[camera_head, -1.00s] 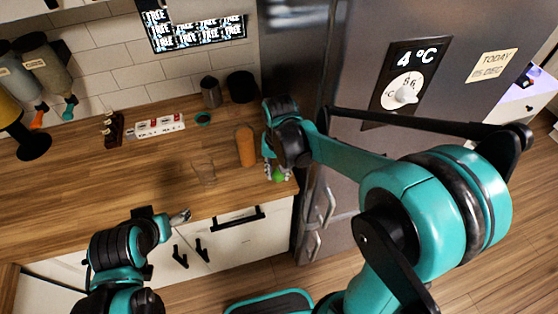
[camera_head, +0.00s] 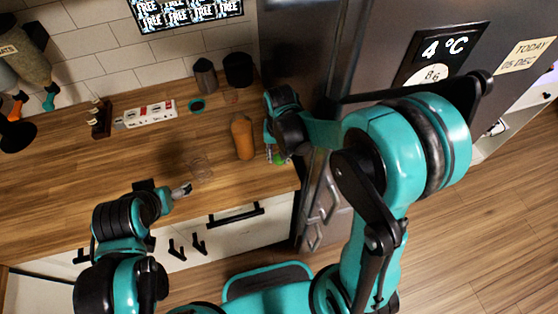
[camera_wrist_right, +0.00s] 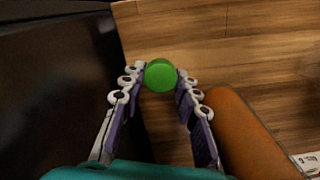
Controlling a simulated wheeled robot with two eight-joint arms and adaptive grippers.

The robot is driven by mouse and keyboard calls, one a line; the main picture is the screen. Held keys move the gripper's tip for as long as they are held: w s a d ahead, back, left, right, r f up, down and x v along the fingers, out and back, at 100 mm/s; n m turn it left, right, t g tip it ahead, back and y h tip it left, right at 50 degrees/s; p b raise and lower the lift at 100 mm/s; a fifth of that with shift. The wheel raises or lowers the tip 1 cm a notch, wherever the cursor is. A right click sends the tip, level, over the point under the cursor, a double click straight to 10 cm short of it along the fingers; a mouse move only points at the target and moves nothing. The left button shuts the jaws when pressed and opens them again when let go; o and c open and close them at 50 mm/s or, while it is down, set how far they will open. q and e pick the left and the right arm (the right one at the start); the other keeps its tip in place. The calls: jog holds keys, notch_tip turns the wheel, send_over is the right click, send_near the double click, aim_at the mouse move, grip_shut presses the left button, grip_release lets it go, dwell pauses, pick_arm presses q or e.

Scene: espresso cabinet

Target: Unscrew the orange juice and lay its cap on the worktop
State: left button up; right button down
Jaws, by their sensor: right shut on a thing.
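The orange juice bottle (camera_head: 243,137) stands upright on the wooden worktop (camera_head: 105,180), near the fridge; no green cap shows on its top. It also shows at the right in the right wrist view (camera_wrist_right: 247,132). My right gripper (camera_head: 277,155) is beside the bottle, on its fridge side. In the right wrist view its fingertips (camera_wrist_right: 161,78) are closed on the round green cap (camera_wrist_right: 160,74), apart from the bottle. The cap also shows low between the fingers in the head view (camera_head: 280,160). My left gripper (camera_head: 180,190) is at the worktop's front edge; its jaw opening is unclear.
Behind are dark canisters (camera_head: 239,70), a small teal-rimmed item (camera_head: 197,106) and a white box (camera_head: 150,115). The fridge (camera_head: 340,60) rises close on the right. The worktop's left and middle are mostly clear.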

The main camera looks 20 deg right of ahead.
aim_at(279, 158)
notch_tip(279, 158, down, 3)
jog(key=shift+r+b, duration=0.2)
jog(key=shift+b, duration=0.15)
jog(key=shift+f, duration=0.15)
jog(key=c, duration=1.1)
grip_release()
jog(key=shift+c, duration=0.2)
jog(key=shift+r, duration=0.3)
notch_tip(279, 158, up, 12)
jog(key=p, duration=0.3)
